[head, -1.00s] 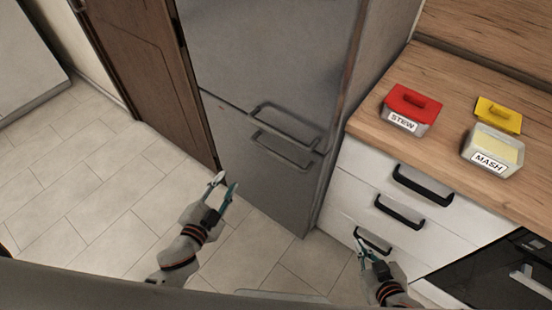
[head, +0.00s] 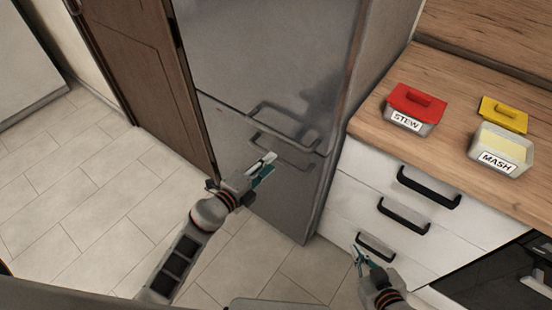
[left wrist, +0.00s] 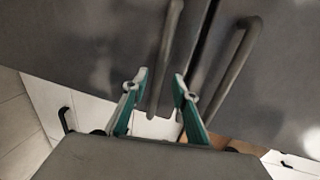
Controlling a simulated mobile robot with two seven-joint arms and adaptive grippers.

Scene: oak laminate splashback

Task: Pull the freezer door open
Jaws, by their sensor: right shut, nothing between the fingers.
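The grey freezer door (head: 285,205) is the lower door of a tall fridge-freezer, and it is shut. Its bar handle (head: 296,160) lies just below the seam and is partly hidden by my left gripper (head: 267,165). In the left wrist view this handle (left wrist: 167,55) is the left of two bars. There its end appears between the open, empty fingers of my left gripper (left wrist: 160,80); I cannot tell how far in front of the fingertips it is. My right gripper (head: 360,254) is shut and empty, low by the white drawers.
The upper door's handle (head: 285,124) runs close above the freezer handle. White drawers (head: 365,205) with black handles stand to the right, under a wooden worktop (head: 450,150) holding a red-lidded STEW box (head: 412,106) and an open MASH box (head: 500,148). A brown wooden door (head: 140,75) stands left. The tiled floor (head: 90,200) is clear.

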